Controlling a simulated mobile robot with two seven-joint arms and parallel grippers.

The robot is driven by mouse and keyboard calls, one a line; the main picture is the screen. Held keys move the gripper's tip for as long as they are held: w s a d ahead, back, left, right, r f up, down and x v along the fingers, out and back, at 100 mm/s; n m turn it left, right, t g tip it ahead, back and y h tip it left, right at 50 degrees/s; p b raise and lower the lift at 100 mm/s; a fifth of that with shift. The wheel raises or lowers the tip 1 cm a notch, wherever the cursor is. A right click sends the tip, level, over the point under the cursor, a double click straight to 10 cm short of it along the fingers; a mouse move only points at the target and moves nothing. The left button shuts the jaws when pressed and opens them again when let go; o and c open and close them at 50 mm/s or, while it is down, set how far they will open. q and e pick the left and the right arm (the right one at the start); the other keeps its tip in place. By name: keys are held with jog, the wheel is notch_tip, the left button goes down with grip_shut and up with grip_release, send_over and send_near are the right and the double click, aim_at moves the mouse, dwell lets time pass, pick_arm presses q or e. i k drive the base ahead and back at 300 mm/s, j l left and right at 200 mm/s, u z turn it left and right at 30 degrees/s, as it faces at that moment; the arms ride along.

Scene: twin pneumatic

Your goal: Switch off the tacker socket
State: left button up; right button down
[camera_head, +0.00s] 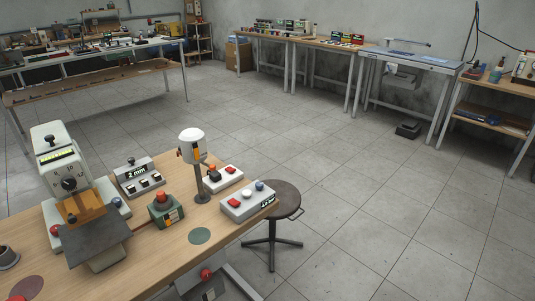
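No part clearly labelled as the tacker socket can be made out. On the wooden bench (235,228), a grey machine with a dial (69,184) stands at the left. A green box (165,212) with an orange-red knob on top sits right of it. A white-headed post (199,170) stands behind. A white box with a red button (222,179) sits beside the post. A longer white box (248,203) with red, white and blue buttons and a green display lies at the bench's right end. Switch positions are too small to read. Neither of my grippers is in view.
A grey box reading "2 mm" (138,179) sits at the bench's back. A round dark stool (283,197) stands against the right end. Other workbenches (415,62) line the far wall, and another table (90,62) is at the back left. The tiled floor right of the stool is clear.

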aim_at(229, 169)
jog(key=i+l+z, duration=0.2)
jog(key=i+z, duration=0.2)
jog(key=i+l+z, duration=0.1)
jog(key=i+z, duration=0.65)
jog(key=i+u, duration=0.4)
jog(key=i+l+u, duration=0.2)
jog(key=u, duration=0.2)
jog(key=i+l+u, duration=0.3)
jog(key=u, duration=0.15)
jog(key=i+u, duration=0.1)
jog(key=u, duration=0.3)
jog(key=i+l+u, duration=0.1)
jog(key=u, duration=0.3)
jog(key=l+u, duration=0.15)
jog(key=u, duration=0.3)
jog(key=i+l+u, duration=0.1)
jog(key=u, duration=0.3)
jog(key=i+l+u, duration=0.1)
jog(key=l+u, duration=0.15)
jog(key=u, duration=0.25)
jog(key=i+l+u, duration=0.1)
jog(key=l+u, duration=0.2)
jog(key=u, duration=0.15)
jog(key=l+u, duration=0.3)
jog(key=u, duration=0.2)
